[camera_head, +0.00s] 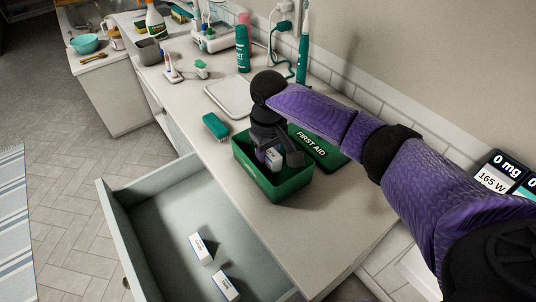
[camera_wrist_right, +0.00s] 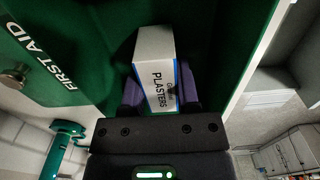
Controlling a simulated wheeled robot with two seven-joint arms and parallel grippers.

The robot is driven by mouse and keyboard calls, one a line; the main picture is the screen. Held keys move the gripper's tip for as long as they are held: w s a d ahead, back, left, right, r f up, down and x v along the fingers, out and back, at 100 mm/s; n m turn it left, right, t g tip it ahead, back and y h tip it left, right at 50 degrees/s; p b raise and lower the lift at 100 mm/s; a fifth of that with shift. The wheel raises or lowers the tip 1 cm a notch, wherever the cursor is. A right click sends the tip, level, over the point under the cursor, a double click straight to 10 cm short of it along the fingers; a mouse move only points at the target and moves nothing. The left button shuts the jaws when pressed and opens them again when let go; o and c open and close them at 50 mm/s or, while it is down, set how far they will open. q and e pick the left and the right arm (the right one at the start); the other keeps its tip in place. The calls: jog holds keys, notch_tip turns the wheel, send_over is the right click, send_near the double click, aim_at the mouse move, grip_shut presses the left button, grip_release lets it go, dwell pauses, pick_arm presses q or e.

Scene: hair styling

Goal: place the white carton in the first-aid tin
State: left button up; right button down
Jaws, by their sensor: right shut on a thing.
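My right gripper (camera_head: 272,160) reaches down into the open green first-aid tin (camera_head: 252,177) on the counter. It is shut on a white carton (camera_head: 273,155), held inside the tin's opening. In the right wrist view the carton (camera_wrist_right: 155,62), with a blue edge and the word PLASTERS, sits between the purple fingers (camera_wrist_right: 160,95), with green tin around it. I cannot tell whether the carton touches the tin's floor. The lid (camera_head: 318,146), marked FIRST AID, lies open behind the tin. Two more white cartons (camera_head: 201,249) (camera_head: 224,285) lie in the open drawer. My left gripper is not in view.
The open drawer (camera_head: 113,212) juts out below the counter's front edge. Some counter right of the tin is clear.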

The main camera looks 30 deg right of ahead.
jog(key=shift+c, duration=1.9)
grip_release()
jog(key=shift+o, duration=0.2)
jog(key=shift+r, duration=0.1)
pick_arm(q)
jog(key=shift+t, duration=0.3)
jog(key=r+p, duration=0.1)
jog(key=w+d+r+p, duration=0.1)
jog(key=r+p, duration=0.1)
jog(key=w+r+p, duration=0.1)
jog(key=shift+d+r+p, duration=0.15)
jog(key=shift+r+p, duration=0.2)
pick_arm(e)
notch_tip(320, 180, up, 12)
